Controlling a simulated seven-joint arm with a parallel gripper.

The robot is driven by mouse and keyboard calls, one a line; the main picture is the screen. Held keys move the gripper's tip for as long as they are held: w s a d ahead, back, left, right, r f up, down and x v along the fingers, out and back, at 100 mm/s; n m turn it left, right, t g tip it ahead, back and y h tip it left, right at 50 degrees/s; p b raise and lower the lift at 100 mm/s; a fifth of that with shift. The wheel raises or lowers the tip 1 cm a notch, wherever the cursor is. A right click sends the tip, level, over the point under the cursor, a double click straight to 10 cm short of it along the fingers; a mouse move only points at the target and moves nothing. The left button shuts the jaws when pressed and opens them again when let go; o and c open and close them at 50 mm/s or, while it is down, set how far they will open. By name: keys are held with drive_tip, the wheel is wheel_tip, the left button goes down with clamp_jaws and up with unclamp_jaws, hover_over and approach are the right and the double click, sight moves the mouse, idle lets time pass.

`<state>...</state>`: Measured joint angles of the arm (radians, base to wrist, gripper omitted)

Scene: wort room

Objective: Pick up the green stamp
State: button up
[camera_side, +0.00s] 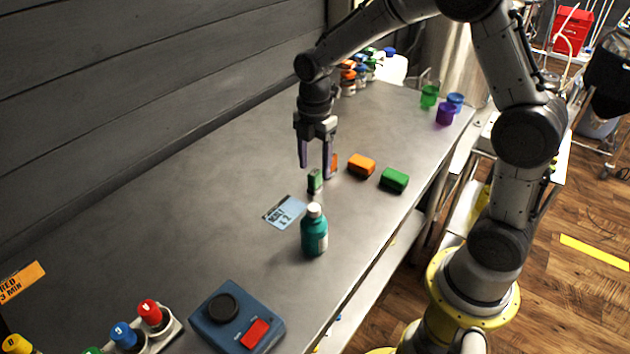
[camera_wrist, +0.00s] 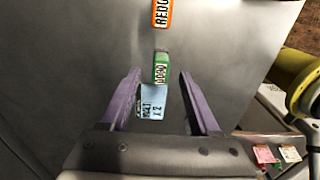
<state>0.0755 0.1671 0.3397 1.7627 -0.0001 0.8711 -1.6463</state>
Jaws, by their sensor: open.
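A small green stamp (camera_side: 315,182) stands on the metal table in the side view. In the wrist view its green, lettered face (camera_wrist: 161,68) shows between the two purple fingers. My gripper (camera_side: 315,171) points down with its fingers apart and nothing held. Its fingertips appear just above and around the stamp in the side view; their exact height over it is hard to tell. In the wrist view the open gripper (camera_wrist: 162,73) frames the green stamp. An orange stamp (camera_side: 334,160) is just behind the right finger, partly hidden; its lettered face shows at the top of the wrist view (camera_wrist: 162,13).
An orange block (camera_side: 361,165) and a green block (camera_side: 394,179) lie to the right. A blue card (camera_side: 284,212) and a teal bottle (camera_side: 314,232) are in front. A blue device (camera_side: 237,318) stands nearer. The table's left middle is clear.

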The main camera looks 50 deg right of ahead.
sight(315, 172)
wheel_tip(315, 172, down, 4)
drive_tip(key=shift+f, duration=0.1)
drive_tip(key=shift+c, duration=0.3)
clamp_jaws()
